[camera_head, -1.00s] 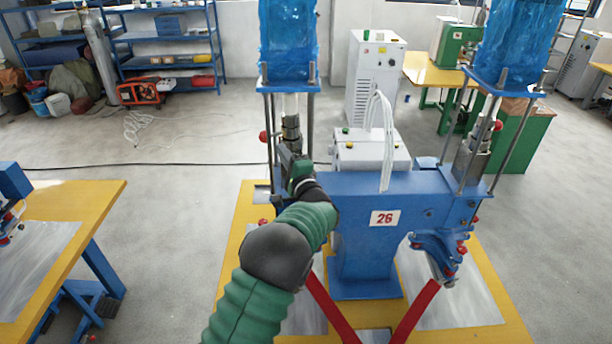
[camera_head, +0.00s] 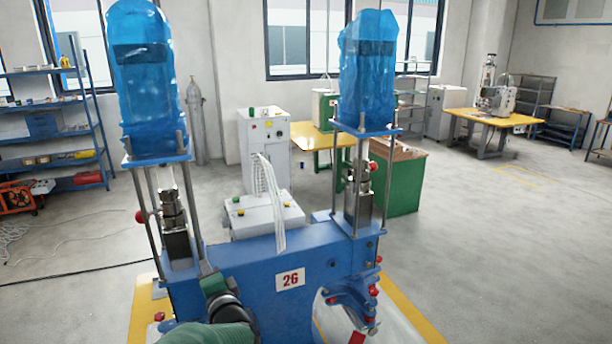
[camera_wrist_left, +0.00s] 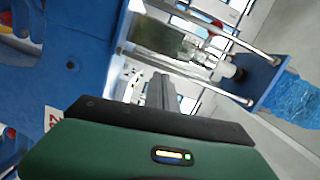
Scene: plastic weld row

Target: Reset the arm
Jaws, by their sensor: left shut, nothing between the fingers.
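My left arm, green with a black joint, comes in at the bottom of the head view. Its left gripper (camera_head: 207,270) is small and partly hidden, in front of the left end of the blue welding machine (camera_head: 253,270) marked 26. In the left wrist view the gripper's dark fingers (camera_wrist_left: 163,91) are together with nothing between them. They point toward the machine's metal rods and clear cylinder part; I cannot tell whether they touch anything. My right gripper is not in view.
Two blue-wrapped cylinders (camera_head: 147,85) (camera_head: 367,75) top the machine's posts. A white control cabinet (camera_head: 264,150) stands behind it. A green cabinet (camera_head: 405,180) and yellow table (camera_head: 322,138) are farther back. Blue shelves (camera_head: 48,125) stand at the left.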

